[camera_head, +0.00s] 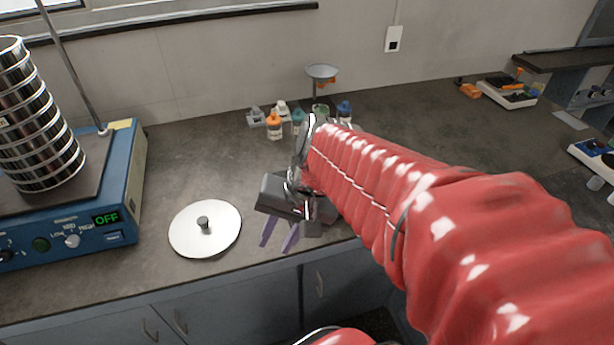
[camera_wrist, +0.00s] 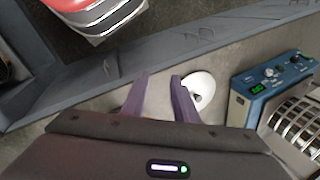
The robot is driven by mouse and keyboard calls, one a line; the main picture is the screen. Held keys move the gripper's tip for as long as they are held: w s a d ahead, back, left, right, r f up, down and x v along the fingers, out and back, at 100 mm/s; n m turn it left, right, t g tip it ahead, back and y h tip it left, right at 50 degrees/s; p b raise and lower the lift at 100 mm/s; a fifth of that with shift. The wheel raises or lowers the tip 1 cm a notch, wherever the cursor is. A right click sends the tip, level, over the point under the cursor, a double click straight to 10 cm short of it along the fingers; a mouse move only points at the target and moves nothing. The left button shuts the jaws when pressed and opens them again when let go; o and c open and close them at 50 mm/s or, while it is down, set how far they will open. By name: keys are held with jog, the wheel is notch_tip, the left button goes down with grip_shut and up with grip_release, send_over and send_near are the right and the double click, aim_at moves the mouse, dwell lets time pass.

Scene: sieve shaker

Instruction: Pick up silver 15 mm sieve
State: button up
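A stack of silver sieves (camera_head: 40,135) stands on the blue shaker (camera_head: 125,190) at the left in the head view; I cannot tell which one is the 15 mm sieve. The stack also shows at the right edge of the wrist view (camera_wrist: 298,125). My gripper (camera_head: 279,236) is over the front edge of the bench, to the right of the stack and well apart from it. Its two purple fingers (camera_wrist: 158,98) are spread with nothing seen between them.
A round silver lid (camera_head: 185,232) with a dark knob lies on the bench (camera_head: 200,150) between the shaker and my gripper. A thin metal rod (camera_head: 75,70) rises behind the stack. Small bottles (camera_head: 274,127) and a funnel (camera_head: 321,72) stand at the back behind my arm.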

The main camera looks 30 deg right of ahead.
jog(key=w+d+f+m+t+y, duration=0.1)
jog(key=d+f+m+t, duration=0.3)
jog(key=d+m, duration=0.7)
jog(key=w+d+f+m+t+y, duration=0.2)
jog(key=d+f+m+t, duration=0.3)
jog(key=d+m, duration=0.6)
jog(key=shift+w+d+m+t, duration=0.35)
jog(key=shift+w+d, duration=0.25)
jog(key=shift+d, duration=0.65)
jog(key=shift+w+a+f, duration=0.1)
jog(key=shift+x, duration=4.2)
jog(key=shift+f, duration=0.1)
jog(key=shift+a, duration=0.1)
